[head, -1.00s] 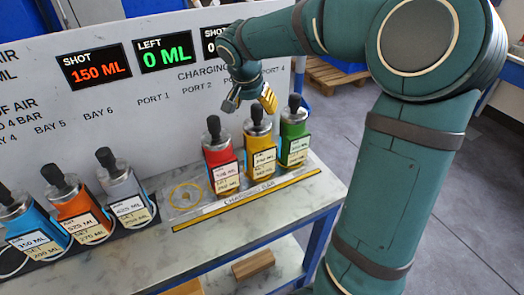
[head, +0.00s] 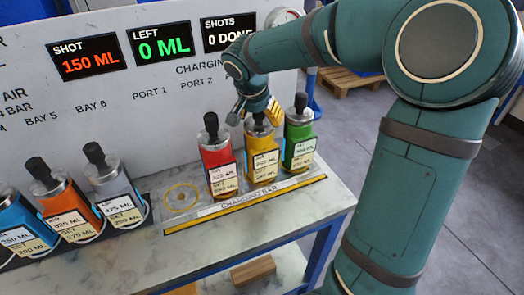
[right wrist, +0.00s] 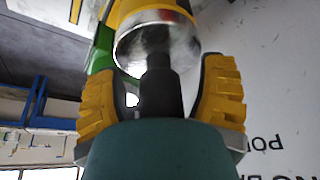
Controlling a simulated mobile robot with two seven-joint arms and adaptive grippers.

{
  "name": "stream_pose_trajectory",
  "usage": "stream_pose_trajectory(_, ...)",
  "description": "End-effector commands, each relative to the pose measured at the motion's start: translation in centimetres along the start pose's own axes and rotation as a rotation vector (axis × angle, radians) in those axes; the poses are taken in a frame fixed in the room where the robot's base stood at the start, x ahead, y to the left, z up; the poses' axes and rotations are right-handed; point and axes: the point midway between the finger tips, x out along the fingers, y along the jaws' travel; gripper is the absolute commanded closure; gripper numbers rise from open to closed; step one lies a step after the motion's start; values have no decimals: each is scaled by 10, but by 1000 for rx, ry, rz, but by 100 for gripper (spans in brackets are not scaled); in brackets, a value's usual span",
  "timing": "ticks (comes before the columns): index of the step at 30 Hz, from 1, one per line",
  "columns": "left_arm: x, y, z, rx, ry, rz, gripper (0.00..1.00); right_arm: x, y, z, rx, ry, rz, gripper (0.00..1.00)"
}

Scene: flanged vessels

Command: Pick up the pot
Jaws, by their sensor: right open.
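The pots are coloured vessels with metal shoulders and black knobs. A red pot (head: 217,160), a yellow pot (head: 262,158) and a green pot (head: 299,145) stand upright in a row on the charging bar (head: 250,202). My right gripper (head: 254,110) is at the top of the yellow pot. In the right wrist view, its yellow-padded fingers (right wrist: 163,70) are apart, one on each side of a black knob (right wrist: 160,88) below a metal shoulder (right wrist: 157,40). Gaps show between knob and fingers. My left gripper is not in view.
A blue pot (head: 20,225), an orange pot (head: 66,215) and a grey pot (head: 115,190) stand at the left. An empty ring port (head: 182,198) lies beside the red pot. A panel with displays (head: 160,47) rises behind. The red and green pots flank the yellow one closely.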

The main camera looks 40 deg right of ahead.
Motion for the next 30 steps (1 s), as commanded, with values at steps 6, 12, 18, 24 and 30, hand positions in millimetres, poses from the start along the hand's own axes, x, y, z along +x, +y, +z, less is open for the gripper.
stream_pose_trajectory(6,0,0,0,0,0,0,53,0,0,0,0,0,0,50)
stream_pose_trajectory(12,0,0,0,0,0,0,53,0,0,0,0,0,0,100)
stream_pose_trajectory(18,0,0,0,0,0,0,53,-1,0,-1,0,2,-2,100)
stream_pose_trajectory(24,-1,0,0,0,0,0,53,-1,0,-1,0,1,-1,100)
stream_pose_trajectory(30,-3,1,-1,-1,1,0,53,-4,2,-7,-2,1,-2,100)
